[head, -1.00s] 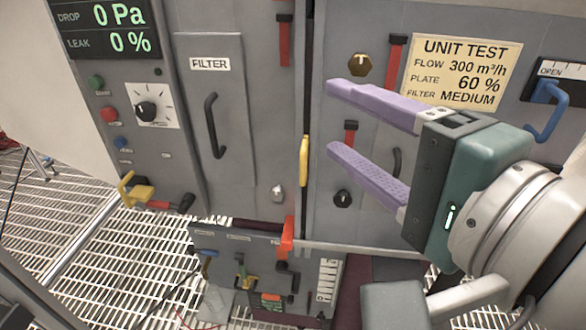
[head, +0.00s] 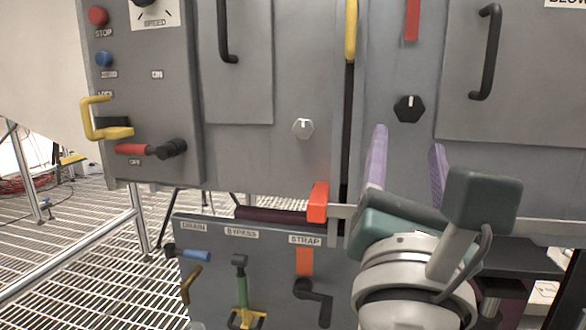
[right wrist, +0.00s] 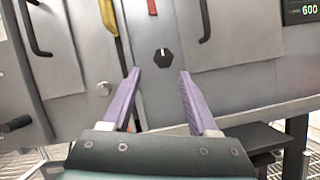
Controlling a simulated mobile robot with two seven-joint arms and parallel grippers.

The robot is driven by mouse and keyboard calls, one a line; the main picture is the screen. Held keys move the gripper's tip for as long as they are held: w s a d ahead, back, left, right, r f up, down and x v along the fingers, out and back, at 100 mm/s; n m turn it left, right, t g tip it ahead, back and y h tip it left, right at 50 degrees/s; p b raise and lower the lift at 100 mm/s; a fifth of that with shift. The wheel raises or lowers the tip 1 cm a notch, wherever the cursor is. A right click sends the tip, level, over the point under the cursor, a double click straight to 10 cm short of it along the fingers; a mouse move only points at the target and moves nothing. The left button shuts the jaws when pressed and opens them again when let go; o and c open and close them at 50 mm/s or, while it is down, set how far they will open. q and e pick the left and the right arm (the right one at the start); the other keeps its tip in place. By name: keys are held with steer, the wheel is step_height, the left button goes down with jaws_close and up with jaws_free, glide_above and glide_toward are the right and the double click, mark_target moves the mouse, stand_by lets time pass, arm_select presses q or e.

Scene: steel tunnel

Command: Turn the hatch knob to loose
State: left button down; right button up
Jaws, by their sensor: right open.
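A black hexagonal knob (head: 408,108) with a white upright mark sits on the right grey panel; it also shows in the right wrist view (right wrist: 163,57). A silver hexagonal knob (head: 302,127) is on the panel to its left, also in the right wrist view (right wrist: 104,89). No label tells which is the hatch knob. My right gripper (head: 408,142) is open and empty, its purple fingers pointing up toward the panel just below the black knob. In the right wrist view the black knob appears above and between the fingertips (right wrist: 159,75), apart from them. My left gripper is not in view.
A yellow latch handle (head: 351,30) and an orange block (head: 318,203) lie along the seam. Black bar handles (head: 488,52) stick out from the panels. A low panel (head: 270,270) with levers stands below. Grating floor (head: 75,255) is open at left.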

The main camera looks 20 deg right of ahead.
mark_target(409, 111)
steer(key=shift+m+g+h, duration=0.3)
steer(key=shift+m, duration=0.1)
steer(key=x, duration=0.6)
steer(key=p+x, duration=0.1)
steer(key=x, duration=0.2)
steer(key=shift+w+d+f, duration=0.2)
steer(key=shift+w+d, duration=0.15)
steer(key=shift+c, duration=0.2)
jaws_close()
